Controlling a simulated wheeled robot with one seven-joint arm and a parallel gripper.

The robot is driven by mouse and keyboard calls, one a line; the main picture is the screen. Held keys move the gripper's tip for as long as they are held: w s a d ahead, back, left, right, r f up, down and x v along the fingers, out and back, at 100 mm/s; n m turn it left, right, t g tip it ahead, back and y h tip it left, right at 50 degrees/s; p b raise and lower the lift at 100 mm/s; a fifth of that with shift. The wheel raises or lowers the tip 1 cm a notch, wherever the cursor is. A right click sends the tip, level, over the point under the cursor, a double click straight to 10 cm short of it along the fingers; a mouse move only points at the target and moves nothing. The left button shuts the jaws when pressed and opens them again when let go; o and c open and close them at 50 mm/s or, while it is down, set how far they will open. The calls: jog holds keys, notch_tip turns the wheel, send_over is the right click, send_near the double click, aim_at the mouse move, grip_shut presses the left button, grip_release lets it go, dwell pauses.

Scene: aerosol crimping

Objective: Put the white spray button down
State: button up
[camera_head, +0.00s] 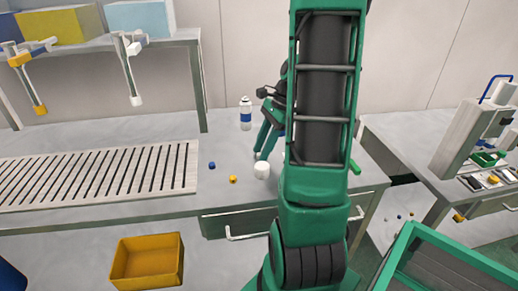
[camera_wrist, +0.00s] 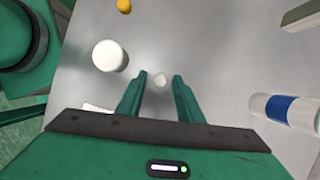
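The white spray button (camera_wrist: 160,80) is a small pale round piece on the grey tabletop, seen between the two fingertips in the wrist view. My gripper (camera_wrist: 161,75) is open, with a visible gap on both sides of the button, so it does not clasp it. In the head view my gripper (camera_head: 262,155) points down at the table, just behind a white round cap-like piece (camera_head: 262,170). I cannot make out the small button in the head view. The larger white piece also shows left of the fingers in the wrist view (camera_wrist: 110,56).
A white can with a blue band (camera_head: 245,114) stands behind my gripper. A blue button (camera_head: 212,165) and a yellow button (camera_head: 233,179) lie to the left, beside a slatted rack (camera_head: 100,172). A yellow bin (camera_head: 147,262) is below the bench.

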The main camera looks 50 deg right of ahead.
jog(key=shift+r, duration=0.15)
jog(key=v, duration=1.1)
jog(key=s+a+n, duration=0.1)
jog(key=a+n, duration=0.2)
jog(key=s+a+n+h, duration=0.1)
jog(key=a+n, duration=0.2)
jog(key=a, duration=0.1)
jog(key=s+a+n+g+h, duration=0.1)
jog(key=a+n, duration=0.1)
jog(key=a, duration=0.2)
jog(key=shift+s+a+f+n, duration=0.1)
jog(key=shift+s+f+n, duration=0.2)
jog(key=shift+f+n, duration=0.1)
jog(key=s+a+f+n, duration=0.1)
jog(key=s+n, duration=0.1)
jog(key=s, duration=0.1)
jog(key=s+a+f+n+h, duration=0.1)
jog(key=s+n, duration=0.1)
jog(key=s+a+f+n, duration=0.1)
jog(key=s+a+n, duration=0.1)
jog(key=s+n, duration=0.1)
jog(key=shift+s+f+g+h, duration=0.25)
jog(key=shift+s+g+h, duration=0.05)
jog(key=shift+g+h, duration=0.1)
jog(key=shift+s+a+f+n, duration=0.1)
jog(key=shift+s+f+n, duration=0.1)
jog(key=shift+s+n, duration=0.35)
